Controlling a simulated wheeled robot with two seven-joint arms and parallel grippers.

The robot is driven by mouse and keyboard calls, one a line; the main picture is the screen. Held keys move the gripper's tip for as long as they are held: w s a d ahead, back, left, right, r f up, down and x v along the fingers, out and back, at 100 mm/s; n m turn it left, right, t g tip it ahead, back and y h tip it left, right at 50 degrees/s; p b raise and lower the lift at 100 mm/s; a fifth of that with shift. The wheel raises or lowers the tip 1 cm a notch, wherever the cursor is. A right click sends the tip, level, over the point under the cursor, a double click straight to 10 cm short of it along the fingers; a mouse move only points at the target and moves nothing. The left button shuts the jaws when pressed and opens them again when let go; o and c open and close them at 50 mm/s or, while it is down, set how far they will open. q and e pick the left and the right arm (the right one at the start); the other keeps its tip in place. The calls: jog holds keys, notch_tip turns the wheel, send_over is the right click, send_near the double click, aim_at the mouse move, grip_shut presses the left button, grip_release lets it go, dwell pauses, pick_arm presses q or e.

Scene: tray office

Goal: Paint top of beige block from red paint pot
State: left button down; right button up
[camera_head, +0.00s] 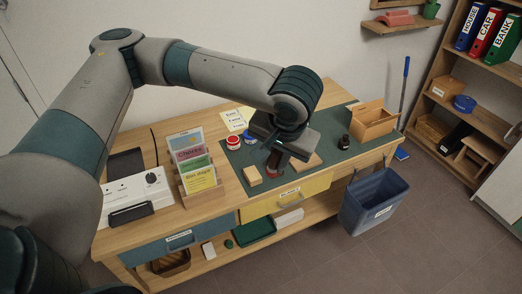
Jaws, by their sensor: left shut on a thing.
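My left gripper (276,155) reaches over the green mat (325,135) on the desk, fingers down. It is shut on a slim thing, probably a brush, mostly hidden by the hand. Just below it a small reddish thing (272,172) shows, partly hidden; I cannot tell if they touch. A beige block (252,176) lies to its left near the mat's front edge. A flat tan block (308,162) lies to its right. A red and white pot (233,142) stands at the mat's left, beside a blue pot (249,137). My right gripper is not in view.
A dark bottle (343,144) and an open wooden box (372,122) stand on the right of the mat. A card rack (198,175) and a white device (137,193) are on the left. A blue bin (372,205) hangs at the desk's right front.

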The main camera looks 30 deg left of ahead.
pick_arm(q)
jog(key=w+d+f+m+p, duration=0.1)
jog(key=w+f+p, duration=0.2)
jog(key=w+p, duration=0.7)
jog(key=w+a+f+m+p, duration=0.1)
jog(key=w+a+f+p, duration=0.3)
jog(key=a+f, duration=0.8)
jog(key=shift+w+h+p, duration=0.3)
jog(key=shift+w, duration=0.15)
